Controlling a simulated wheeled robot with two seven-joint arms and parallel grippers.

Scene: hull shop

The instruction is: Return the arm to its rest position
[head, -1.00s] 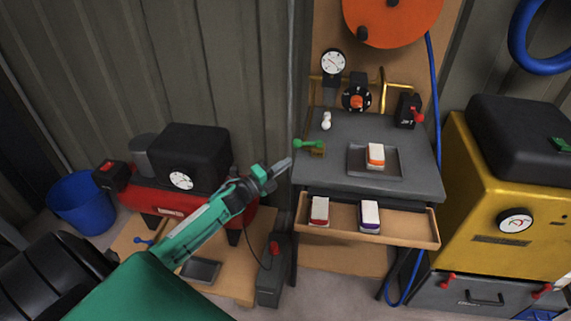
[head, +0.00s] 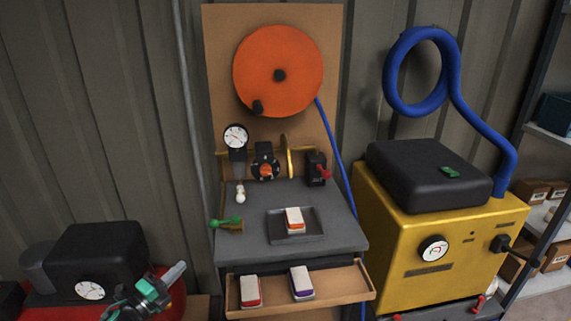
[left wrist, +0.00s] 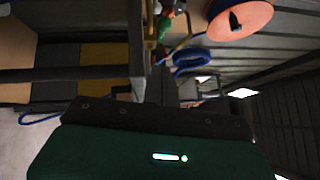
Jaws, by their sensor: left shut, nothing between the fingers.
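My left gripper (head: 176,273) shows at the lower left of the head view, in front of the red compressor. It is shut and empty, its grey fingertips pointing up and to the right. It is apart from the grey workbench (head: 262,255) to its right. The left wrist view shows a dark green body with a lit strip (left wrist: 170,157), probably part of my own body, across its lower part. My right gripper is in neither view.
An orange-and-white block (head: 294,218) sits in a grey tray (head: 283,240). The open drawer (head: 345,285) holds a red-and-white and a purple-and-white block and juts forward. A yellow machine (head: 395,250) stands at the right, the red compressor (head: 178,300) at the left.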

